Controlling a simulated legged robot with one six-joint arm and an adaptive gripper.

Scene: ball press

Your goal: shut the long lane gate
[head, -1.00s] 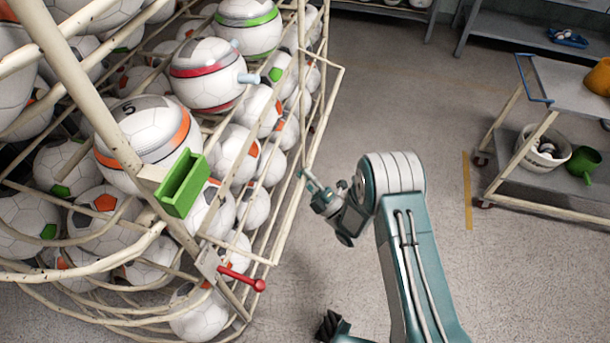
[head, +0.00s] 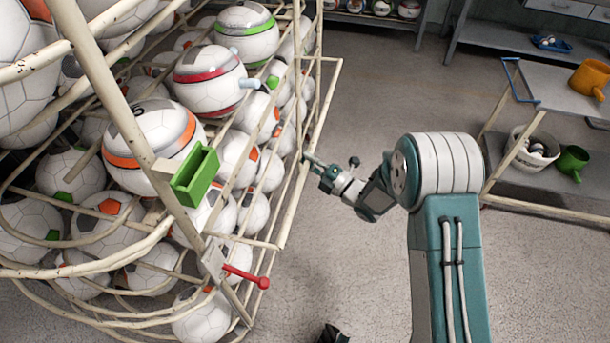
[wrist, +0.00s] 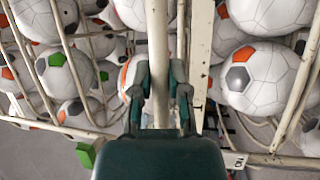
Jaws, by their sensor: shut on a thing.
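The long lane gate (head: 326,112) is a tall frame of chipped cream bars on the right side of the ball rack. Its outer bar stands out to the right of the rack, with a gap between them. My gripper (head: 309,159) is shut on this outer bar, around mid-height. In the wrist view my gripper (wrist: 160,88) has one finger on each side of a cream bar (wrist: 157,45), with soccer balls behind it. The lower part of the bar is hidden by my gripper body there.
The cream rack (head: 105,95) is full of soccer balls. A green box (head: 195,176) and a red handle (head: 248,276) are on its front post. A trolley (head: 556,78) with an orange can (head: 588,78) stands at right. The floor between is clear.

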